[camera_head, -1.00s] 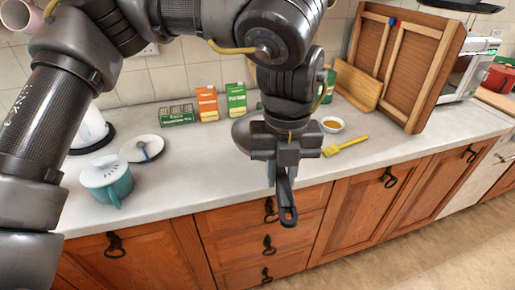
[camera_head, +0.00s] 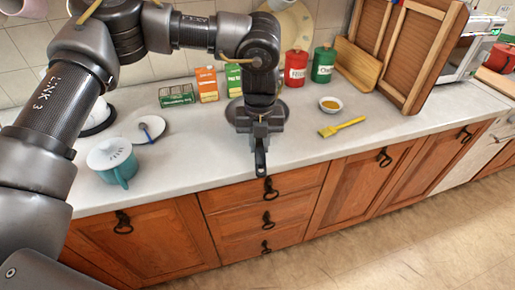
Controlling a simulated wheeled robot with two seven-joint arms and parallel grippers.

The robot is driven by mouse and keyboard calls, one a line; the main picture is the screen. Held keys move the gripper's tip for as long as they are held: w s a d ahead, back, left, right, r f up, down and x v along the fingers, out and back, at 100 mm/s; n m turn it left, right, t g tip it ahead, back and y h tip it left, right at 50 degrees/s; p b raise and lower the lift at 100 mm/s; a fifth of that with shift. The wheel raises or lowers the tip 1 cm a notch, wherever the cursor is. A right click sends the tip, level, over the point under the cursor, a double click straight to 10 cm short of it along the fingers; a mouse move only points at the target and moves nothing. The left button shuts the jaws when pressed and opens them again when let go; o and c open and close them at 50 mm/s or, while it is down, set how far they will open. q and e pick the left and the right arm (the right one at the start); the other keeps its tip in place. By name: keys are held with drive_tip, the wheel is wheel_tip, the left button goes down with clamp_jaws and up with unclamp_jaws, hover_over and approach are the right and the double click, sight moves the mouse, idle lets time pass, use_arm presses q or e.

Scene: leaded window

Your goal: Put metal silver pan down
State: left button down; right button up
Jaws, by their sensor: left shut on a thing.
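My left gripper (camera_head: 260,125) is shut on the dark handle of the metal silver pan (camera_head: 235,108). The handle (camera_head: 261,160) points toward the counter's front edge. The pan's grey round body shows partly behind the gripper and is low over or on the counter (camera_head: 200,150); I cannot tell whether it touches. My gripper and wrist hide much of the pan. My right gripper is not in view.
Left of the pan are a teal jug (camera_head: 115,168) and a white plate (camera_head: 140,131). Cartons (camera_head: 207,84) stand behind. A bowl (camera_head: 330,104), a yellow brush (camera_head: 342,127) and red (camera_head: 295,68) and green (camera_head: 323,65) canisters are on the right.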

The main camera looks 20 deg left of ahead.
use_arm(q)
drive_tip(key=shift+w+a+f, duration=0.1)
drive_tip(key=shift+w+f, duration=0.05)
drive_tip(key=shift+f, duration=0.05)
drive_tip(key=f, duration=0.3)
drive_tip(key=shift+w+a+f+p, duration=0.15)
drive_tip(key=shift+w+f+p, duration=0.1)
drive_tip(key=shift+f+p, duration=0.15)
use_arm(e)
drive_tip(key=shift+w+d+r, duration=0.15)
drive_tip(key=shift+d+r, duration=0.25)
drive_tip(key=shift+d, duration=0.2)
use_arm(q)
drive_tip(key=c, duration=1.2)
unclamp_jaws()
drive_tip(key=shift+c, duration=0.2)
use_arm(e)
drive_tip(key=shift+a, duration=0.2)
use_arm(q)
drive_tip(key=shift+r, duration=0.1)
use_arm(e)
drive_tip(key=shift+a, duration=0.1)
use_arm(q)
wheel_tip(320, 180, up, 12)
drive_tip(key=shift+s+b, duration=0.1)
drive_tip(key=shift+b, duration=0.75)
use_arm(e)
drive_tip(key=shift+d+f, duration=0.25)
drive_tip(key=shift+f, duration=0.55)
